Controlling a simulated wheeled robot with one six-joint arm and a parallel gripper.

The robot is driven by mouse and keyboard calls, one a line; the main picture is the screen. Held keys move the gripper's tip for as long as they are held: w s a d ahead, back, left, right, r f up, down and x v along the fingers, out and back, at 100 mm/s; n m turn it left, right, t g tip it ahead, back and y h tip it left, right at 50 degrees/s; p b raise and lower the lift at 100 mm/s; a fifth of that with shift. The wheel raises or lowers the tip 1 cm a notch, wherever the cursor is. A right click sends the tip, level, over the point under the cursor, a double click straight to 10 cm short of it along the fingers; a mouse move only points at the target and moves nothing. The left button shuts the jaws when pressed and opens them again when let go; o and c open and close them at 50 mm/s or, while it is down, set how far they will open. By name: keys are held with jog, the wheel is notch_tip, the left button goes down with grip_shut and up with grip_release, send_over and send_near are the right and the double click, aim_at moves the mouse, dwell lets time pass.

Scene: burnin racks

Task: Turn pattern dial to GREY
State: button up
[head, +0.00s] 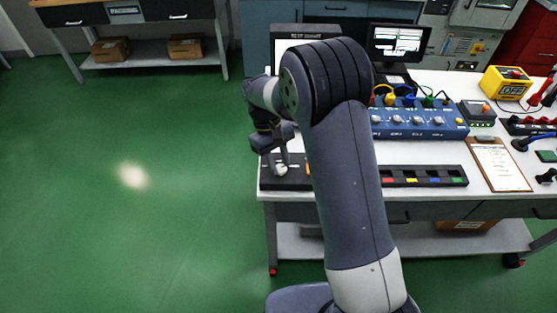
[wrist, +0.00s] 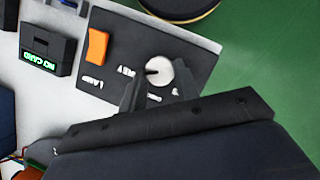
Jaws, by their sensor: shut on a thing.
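The pattern dial (wrist: 159,71) is a round pale knob on a dark control panel (wrist: 117,49). A dark mark on its left side faces a small white label in the wrist view. That label is upside down and too small to read surely. My gripper (wrist: 158,85) has its two fingers around the dial, shut on it, covering its lower edge and some labels. In the head view my gripper (head: 281,162) points down at the dial (head: 281,169) on the bench's left end.
An orange rocker switch (wrist: 97,45) sits on the same panel. A black module reading "NO CARD" (wrist: 45,54) stands beside it. A blue box with knobs and cables (head: 420,118), a coloured strip (head: 425,177) and a clipboard (head: 497,166) lie to the right. Green floor is clear at left.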

dwell(0.4)
jog(key=o, duration=1)
jog(key=shift+r, duration=0.1)
jog(key=v, duration=1)
jog(key=shift+w+a+r, duration=0.1)
jog(key=shift+w+r, duration=0.05)
jog(key=shift+r, duration=0.15)
jog(key=shift+f, duration=0.15)
jog(key=x, duration=1)
jog(key=shift+f, duration=0.25)
